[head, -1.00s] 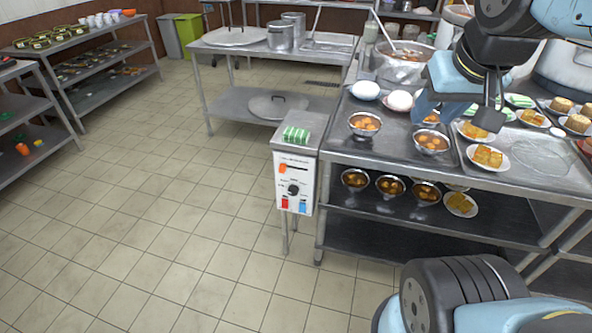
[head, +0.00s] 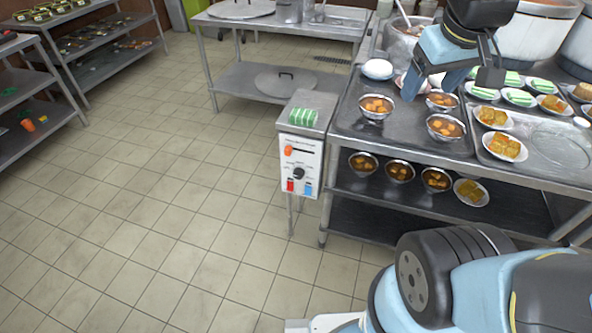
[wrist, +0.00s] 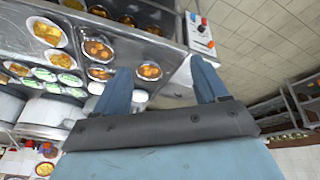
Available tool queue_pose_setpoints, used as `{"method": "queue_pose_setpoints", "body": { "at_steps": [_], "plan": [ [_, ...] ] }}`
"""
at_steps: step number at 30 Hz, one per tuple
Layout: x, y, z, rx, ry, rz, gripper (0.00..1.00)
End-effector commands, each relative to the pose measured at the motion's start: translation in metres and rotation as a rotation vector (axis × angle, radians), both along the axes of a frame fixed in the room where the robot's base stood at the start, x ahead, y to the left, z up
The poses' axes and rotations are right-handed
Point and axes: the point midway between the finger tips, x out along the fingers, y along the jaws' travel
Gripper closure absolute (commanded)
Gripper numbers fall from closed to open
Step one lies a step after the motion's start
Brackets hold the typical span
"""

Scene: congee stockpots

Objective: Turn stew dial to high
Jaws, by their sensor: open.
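A black round dial (head: 299,173) sits on the white front panel of a control box (head: 320,160) at the left end of the steel counter. Its labels are too small to read. An orange slider (head: 288,150) is above it, and a red switch (head: 290,186) and a blue switch (head: 308,189) are below. My gripper (head: 436,86) is open and empty above the counter, to the right of the box and apart from it. The wrist view shows its two blue fingers (wrist: 163,82) spread, with the dial (wrist: 201,28) beyond them at the upper right.
Bowls of stew (head: 376,107) and plates of food (head: 504,147) cover the counter (head: 400,140) beside the box. A steel table (head: 230,35) stands behind. The tiled floor (head: 170,220) at left is clear.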

Motion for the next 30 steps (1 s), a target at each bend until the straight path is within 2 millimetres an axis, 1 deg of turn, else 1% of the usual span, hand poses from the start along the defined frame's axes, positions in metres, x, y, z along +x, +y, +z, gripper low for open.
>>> {"method": "queue_pose_setpoints", "body": {
  "at_steps": [1, 3, 14, 20, 30],
  "plan": [
    [0.009, 0.001, -0.008, -0.037, 0.045, 0.056, 0.27],
    [0.020, 0.001, -0.017, -0.093, 0.096, 0.134, 0.27],
    [0.074, 0.009, -0.072, -0.372, 0.367, 0.566, 0.27],
    [0.102, 0.020, -0.106, -0.524, 0.522, 0.817, 0.27],
    [0.145, 0.047, -0.168, -0.784, 0.796, 1.254, 0.27]
  ]
}}
